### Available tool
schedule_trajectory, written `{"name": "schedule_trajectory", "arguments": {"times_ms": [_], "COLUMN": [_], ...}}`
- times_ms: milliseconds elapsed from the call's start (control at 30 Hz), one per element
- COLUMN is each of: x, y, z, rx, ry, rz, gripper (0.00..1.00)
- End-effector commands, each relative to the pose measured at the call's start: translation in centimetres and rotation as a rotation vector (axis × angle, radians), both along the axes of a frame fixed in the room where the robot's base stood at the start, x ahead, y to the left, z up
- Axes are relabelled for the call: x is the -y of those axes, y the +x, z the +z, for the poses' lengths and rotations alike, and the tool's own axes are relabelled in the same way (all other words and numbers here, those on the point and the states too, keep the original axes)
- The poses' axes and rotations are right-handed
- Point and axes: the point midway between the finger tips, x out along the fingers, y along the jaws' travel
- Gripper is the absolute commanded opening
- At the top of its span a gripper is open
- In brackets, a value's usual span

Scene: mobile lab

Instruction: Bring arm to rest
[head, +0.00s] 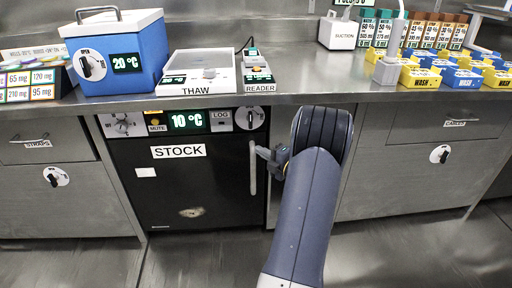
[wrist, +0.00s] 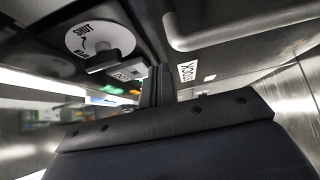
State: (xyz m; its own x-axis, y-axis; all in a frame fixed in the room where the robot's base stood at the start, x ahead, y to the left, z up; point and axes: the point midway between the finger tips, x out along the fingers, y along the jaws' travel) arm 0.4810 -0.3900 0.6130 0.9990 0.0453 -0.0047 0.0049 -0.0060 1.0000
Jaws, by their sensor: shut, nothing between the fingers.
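My arm reaches forward in the middle of the head view, bent down at the wrist. My gripper (head: 260,152) is shut and empty, pointing left beside the upper part of the stock fridge handle (head: 253,172). I cannot tell whether it touches the handle. In the wrist view the closed fingers of my gripper (wrist: 156,80) show at the centre, with the pale handle bar (wrist: 225,42) to their upper right. The black stock fridge (head: 190,180) has its door closed.
A round dial (wrist: 100,40) with a SHUT mark is close to my fingers in the wrist view. Above is the steel counter edge (head: 410,97). On the counter are a blue cooler (head: 120,55), the thaw plate (head: 200,72), a reader (head: 257,76) and several yellow and blue racks. Steel cabinets (head: 420,175) stand right.

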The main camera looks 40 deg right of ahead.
Motion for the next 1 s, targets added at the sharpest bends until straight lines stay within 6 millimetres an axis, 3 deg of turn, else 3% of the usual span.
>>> {"name": "schedule_trajectory", "arguments": {"times_ms": [200, 400, 800, 1000], "x": [0.5, 0.7, 0.7, 0.4], "y": [-3.8, -5.7, -5.9, -4.3], "z": [0.2, 0.0, 0.0, -0.2], "rx": [0.0, 0.0, 0.0, 0.0], "ry": [0.002, 0.0, 0.0, -0.002], "rz": [-0.003, -0.001, 0.001, 0.005], "gripper": [0.0, 0.0, 0.0, 0.0]}}
